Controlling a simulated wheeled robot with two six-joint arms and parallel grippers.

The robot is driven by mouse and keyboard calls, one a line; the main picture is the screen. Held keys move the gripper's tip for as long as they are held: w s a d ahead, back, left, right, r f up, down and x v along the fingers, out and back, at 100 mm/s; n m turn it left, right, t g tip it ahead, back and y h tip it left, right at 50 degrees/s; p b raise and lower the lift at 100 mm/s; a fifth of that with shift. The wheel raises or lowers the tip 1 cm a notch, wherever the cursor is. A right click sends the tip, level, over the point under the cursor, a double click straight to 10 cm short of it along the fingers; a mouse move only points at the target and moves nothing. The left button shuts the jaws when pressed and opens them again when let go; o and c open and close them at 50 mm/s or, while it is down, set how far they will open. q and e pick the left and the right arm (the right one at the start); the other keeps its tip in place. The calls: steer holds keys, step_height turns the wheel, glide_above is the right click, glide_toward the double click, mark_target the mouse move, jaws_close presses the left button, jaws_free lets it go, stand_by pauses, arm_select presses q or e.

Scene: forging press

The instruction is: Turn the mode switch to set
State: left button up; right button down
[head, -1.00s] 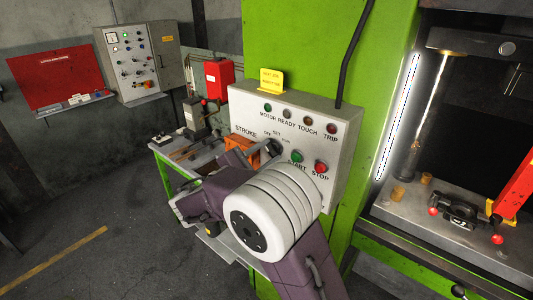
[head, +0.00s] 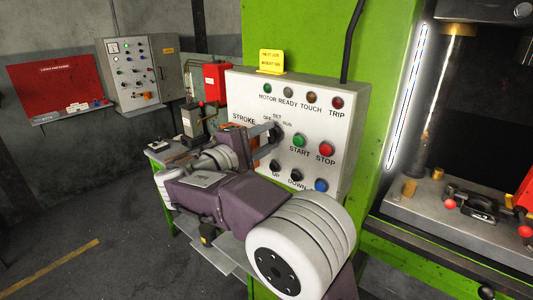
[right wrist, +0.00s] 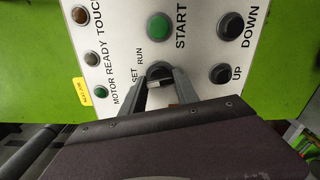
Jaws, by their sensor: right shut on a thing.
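The mode switch (head: 277,134) is a dark round knob on the grey control panel (head: 351,113), below the lamp row, with OFF, SET and RUN printed around it. My right gripper (head: 272,131) reaches it from the left. In the right wrist view the two fingers (right wrist: 161,84) sit on either side of the switch knob (right wrist: 159,70), shut on it. The fingers partly cover the knob, and I cannot tell which mark it points to. My left gripper is not in view.
Green START (head: 300,140) and red STOP (head: 327,149) buttons are right of the switch. UP (head: 275,165), DOWN (head: 296,175) and a blue button (head: 321,185) lie below. A yellow sign (head: 271,62) stands on the panel's top. The press bed (head: 430,218) is at right.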

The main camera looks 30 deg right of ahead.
steer(key=shift+f+m+b, duration=0.15)
steer(key=shift+m+b, duration=0.95)
steer(key=shift+b, duration=0.25)
steer(key=c, duration=0.9)
jaws_free()
steer(key=shift+a, duration=0.1)
steer(key=b+v, duration=0.1)
steer(key=v, duration=0.8)
